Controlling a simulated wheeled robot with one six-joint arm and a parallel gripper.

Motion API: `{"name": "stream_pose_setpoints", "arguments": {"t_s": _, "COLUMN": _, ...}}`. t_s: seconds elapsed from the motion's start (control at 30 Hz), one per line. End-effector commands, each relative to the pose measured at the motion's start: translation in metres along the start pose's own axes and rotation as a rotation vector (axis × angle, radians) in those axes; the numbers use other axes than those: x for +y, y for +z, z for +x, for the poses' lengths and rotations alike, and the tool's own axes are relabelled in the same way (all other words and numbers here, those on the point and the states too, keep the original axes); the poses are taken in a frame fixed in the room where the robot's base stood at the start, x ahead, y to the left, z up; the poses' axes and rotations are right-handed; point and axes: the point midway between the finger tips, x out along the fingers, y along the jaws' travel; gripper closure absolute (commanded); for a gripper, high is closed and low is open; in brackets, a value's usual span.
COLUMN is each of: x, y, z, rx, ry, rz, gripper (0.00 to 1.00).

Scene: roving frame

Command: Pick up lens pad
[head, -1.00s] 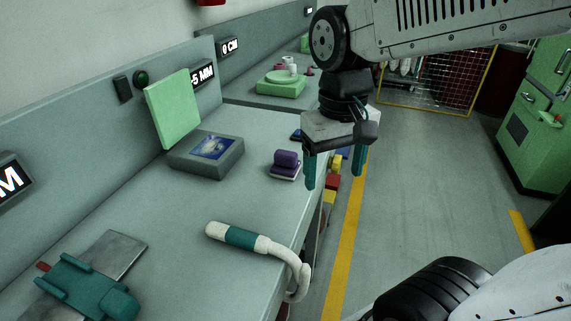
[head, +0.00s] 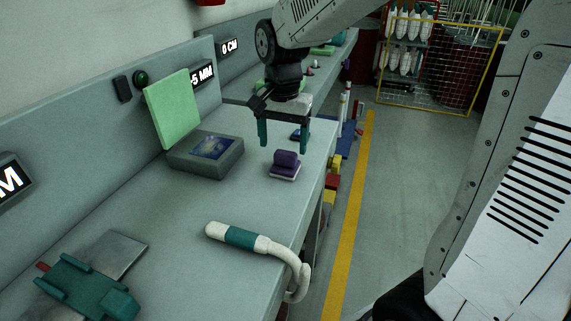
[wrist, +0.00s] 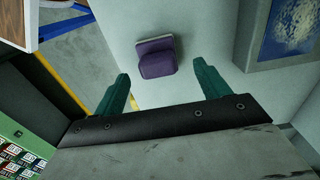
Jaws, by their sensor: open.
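The lens pad looks to be the small purple block on a pale base (head: 285,164), lying on the workbench (head: 215,275) near its front edge. My gripper (head: 284,142) is open and empty, with its teal fingers pointing down above the bench, just beyond the purple pad in the head view. In the wrist view the purple pad (wrist: 157,61) lies ahead of the fingers, between their lines but beyond the tips. My gripper (wrist: 164,80) is not touching it.
A grey box with a blue picture (head: 206,154) and an upright green panel (head: 172,110) stand to the left. A white and teal handled tool (head: 240,237) lies nearer, its curved end over the bench edge. A teal fixture (head: 85,287) sits at lower left.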

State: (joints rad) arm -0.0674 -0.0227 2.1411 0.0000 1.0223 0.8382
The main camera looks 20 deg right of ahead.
Motion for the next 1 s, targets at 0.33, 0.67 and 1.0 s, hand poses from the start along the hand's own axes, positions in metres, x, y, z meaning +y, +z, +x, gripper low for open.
{"name": "stream_pose_setpoints", "arguments": {"t_s": 0.33, "x": 0.005, "y": -0.005, "z": 0.043, "rx": -0.002, "ry": 0.002, "rz": 0.0, "gripper": 0.25}}
{"name": "stream_pose_setpoints", "arguments": {"t_s": 0.67, "x": 0.004, "y": -0.005, "z": 0.044, "rx": 0.0, "ry": 0.001, "rz": -0.001, "gripper": 0.53}}
{"name": "stream_pose_setpoints", "arguments": {"t_s": 1.0, "x": 0.004, "y": -0.005, "z": 0.043, "rx": 0.0, "ry": 0.0, "rz": -0.001, "gripper": 0.75}}
